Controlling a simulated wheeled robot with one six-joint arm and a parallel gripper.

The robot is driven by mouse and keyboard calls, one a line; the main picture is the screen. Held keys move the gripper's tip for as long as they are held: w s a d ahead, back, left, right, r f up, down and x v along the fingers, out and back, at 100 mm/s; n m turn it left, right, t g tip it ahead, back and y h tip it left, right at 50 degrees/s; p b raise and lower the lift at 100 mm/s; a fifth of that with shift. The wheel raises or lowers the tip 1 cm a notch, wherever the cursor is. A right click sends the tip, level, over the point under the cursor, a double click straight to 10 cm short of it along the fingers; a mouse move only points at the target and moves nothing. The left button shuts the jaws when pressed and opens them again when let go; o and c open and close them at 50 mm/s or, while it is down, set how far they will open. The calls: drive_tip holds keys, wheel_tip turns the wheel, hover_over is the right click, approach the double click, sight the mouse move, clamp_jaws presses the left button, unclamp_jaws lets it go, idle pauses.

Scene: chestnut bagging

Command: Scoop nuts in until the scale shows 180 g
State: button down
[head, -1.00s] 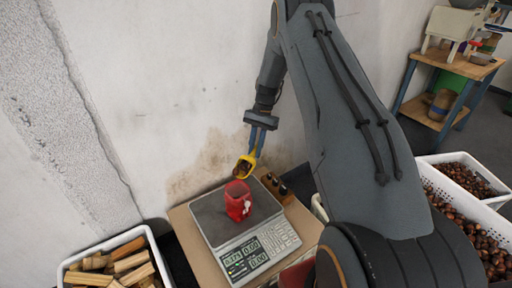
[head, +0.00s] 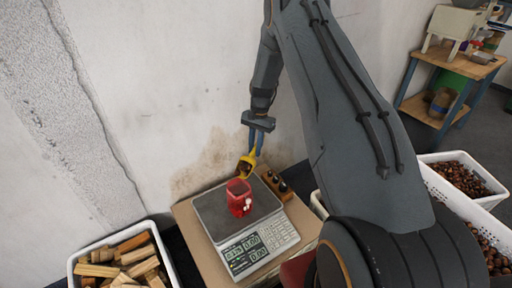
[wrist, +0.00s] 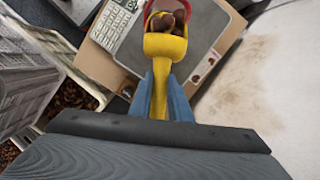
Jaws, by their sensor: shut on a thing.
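My gripper (head: 257,142) is shut on the handle of a yellow scoop (head: 247,163). In the wrist view the scoop (wrist: 164,45) points away between the blue fingers, with brown chestnuts (wrist: 168,20) in its bowl. The scoop is above and just behind a red bag (head: 238,198), which stands upright on the scale's (head: 208,212) dark plate. In the wrist view the scoop bowl overlaps the bag's red rim (wrist: 146,8). The scale's display (head: 243,254) is lit, but its digits are too small to read surely. The bag's inside is hidden in the head view.
A wooden block with dark round pieces (head: 276,183) sits right of the scale. White crates of chestnuts (head: 497,196) stand at the right, and a crate of firewood (head: 74,262) at lower left. A wall stands close behind the scale.

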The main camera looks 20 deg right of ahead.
drive_tip(key=shift+s+a+r+t+h+p, duration=0.2)
drive_tip(key=shift+r+h+p, duration=0.15)
drive_tip(key=shift+p, duration=0.4)
drive_tip(key=shift+s+a+r+t+h+p, duration=0.15)
drive_tip(key=shift+r+t+h+p, duration=0.2)
drive_tip(key=shift+p, duration=0.35)
